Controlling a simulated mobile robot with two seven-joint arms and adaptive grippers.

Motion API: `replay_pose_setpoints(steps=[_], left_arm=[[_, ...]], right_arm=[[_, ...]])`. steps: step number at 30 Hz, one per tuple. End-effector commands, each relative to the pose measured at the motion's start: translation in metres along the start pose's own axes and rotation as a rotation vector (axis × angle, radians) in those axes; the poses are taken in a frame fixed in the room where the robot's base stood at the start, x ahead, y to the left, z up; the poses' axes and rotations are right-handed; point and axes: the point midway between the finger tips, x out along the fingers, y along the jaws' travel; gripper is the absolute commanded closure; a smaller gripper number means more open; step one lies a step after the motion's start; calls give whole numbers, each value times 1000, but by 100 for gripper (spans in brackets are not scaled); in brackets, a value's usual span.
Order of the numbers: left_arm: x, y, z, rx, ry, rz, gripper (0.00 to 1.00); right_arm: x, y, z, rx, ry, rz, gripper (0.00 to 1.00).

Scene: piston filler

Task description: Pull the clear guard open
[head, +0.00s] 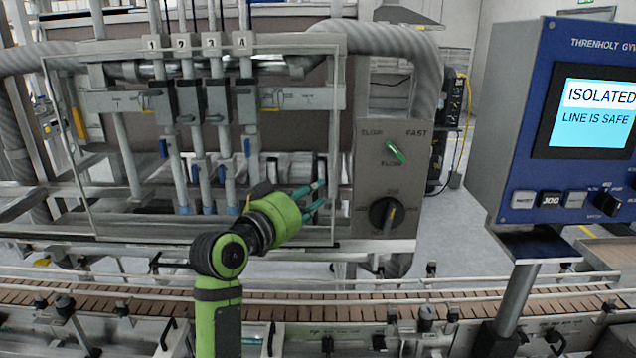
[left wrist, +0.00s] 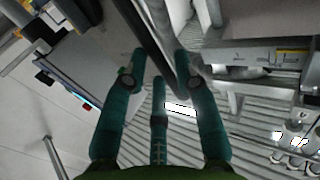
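The clear guard (head: 285,130) is a see-through framed panel across the front of the filler, in front of the numbered nozzles. It looks closed. Its dark upright handle (head: 319,165) is near its right edge. My left gripper (head: 318,194) has its teal fingers at the lower part of this handle, apart from each other. In the left wrist view, a dark bar (left wrist: 152,33), seemingly the handle, runs between the fingertips (left wrist: 160,62). It looks close to the right finger; contact is unclear. My right gripper is not in view.
A grey panel with a green switch (head: 395,151) and a black knob (head: 384,212) stands right of the guard. A blue console (head: 560,120) reads "ISOLATED, LINE IS SAFE". A conveyor (head: 400,303) with rails runs across the front, below the guard.

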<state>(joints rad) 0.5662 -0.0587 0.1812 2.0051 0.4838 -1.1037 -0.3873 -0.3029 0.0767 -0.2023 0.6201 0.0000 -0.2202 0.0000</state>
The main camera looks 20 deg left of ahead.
Motion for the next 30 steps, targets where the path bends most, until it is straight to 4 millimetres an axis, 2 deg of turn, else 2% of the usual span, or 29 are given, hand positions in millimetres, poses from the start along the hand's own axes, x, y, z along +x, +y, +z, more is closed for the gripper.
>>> replay_pose_setpoints(steps=[1, 6, 14, 17, 26, 30], left_arm=[[6, 0, -3, -3, -2, 0, 71], [18, 0, -1, -2, 0, -1, 71], [19, -1, 1, 0, -1, -2, 71], [19, 0, 1, 0, 0, -1, 100], [20, -5, 1, 0, -1, -2, 100], [23, -23, 3, 5, -1, -7, 100]], right_arm=[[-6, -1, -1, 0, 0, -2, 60], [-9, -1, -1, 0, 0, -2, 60], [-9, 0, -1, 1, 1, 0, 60], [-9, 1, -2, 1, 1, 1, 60], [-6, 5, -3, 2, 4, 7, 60], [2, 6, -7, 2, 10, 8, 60]])
